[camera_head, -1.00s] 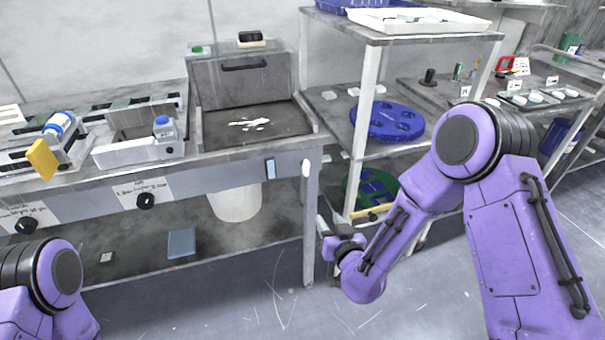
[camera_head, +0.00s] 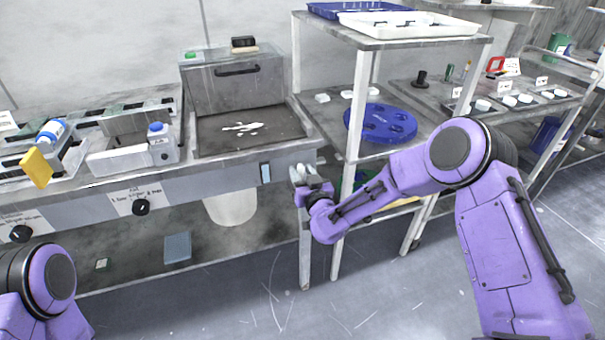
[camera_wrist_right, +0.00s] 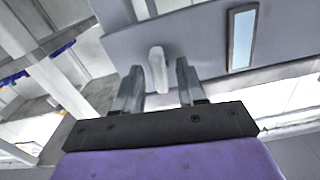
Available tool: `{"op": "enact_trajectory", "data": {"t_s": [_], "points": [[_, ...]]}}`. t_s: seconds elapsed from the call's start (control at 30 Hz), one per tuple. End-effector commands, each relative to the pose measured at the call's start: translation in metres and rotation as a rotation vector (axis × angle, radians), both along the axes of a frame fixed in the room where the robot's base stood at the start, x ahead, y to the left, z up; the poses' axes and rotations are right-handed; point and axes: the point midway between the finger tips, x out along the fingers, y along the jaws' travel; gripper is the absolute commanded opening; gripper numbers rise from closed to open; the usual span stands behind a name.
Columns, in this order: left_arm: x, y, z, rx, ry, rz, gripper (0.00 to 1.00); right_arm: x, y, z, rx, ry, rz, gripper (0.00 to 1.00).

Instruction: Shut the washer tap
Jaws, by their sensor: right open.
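The washer tap looks to be the small white oblong lever (camera_wrist_right: 157,69) on the grey front panel of the washer, seen in the right wrist view. There it stands almost upright between the two fingers of my right gripper (camera_wrist_right: 159,80), with a visible gap on each side. The right gripper is open and empty. In the head view the right gripper (camera_head: 304,174) is at the right end of the washer front (camera_head: 230,172), and its fingers largely hide the lever. My left gripper is out of view; only part of the left arm shows at lower left.
A light blue rectangle (camera_head: 266,173) sits on the panel left of the tap. A shelf rack (camera_head: 354,110) holding a blue disc (camera_head: 382,122) stands close on the right. A black knob (camera_head: 141,208) is farther left. A white bucket (camera_head: 231,207) is below.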

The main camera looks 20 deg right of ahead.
Motion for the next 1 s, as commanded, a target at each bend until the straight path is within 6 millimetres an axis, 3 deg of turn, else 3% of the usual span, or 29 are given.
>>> {"op": "enact_trajectory", "data": {"t_s": [0.03, 0.13, 0.17, 0.57, 1.0], "points": [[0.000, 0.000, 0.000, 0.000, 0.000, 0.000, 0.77, 0.000, 0.000, 0.000, 0.000, 0.000, 0.000, 0.37], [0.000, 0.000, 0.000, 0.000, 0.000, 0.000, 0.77, 0.000, 0.000, 0.000, 0.000, 0.000, 0.000, 0.05], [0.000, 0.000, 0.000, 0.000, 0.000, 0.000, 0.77, 0.000, 0.000, 0.000, 0.000, 0.000, 0.000, 0.00], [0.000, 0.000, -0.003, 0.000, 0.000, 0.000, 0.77, 0.000, -0.001, -0.001, 0.048, 0.001, -0.001, 0.00], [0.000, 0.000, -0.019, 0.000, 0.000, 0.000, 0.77, 0.000, -0.002, -0.002, 0.384, 0.012, -0.001, 0.00]]}}
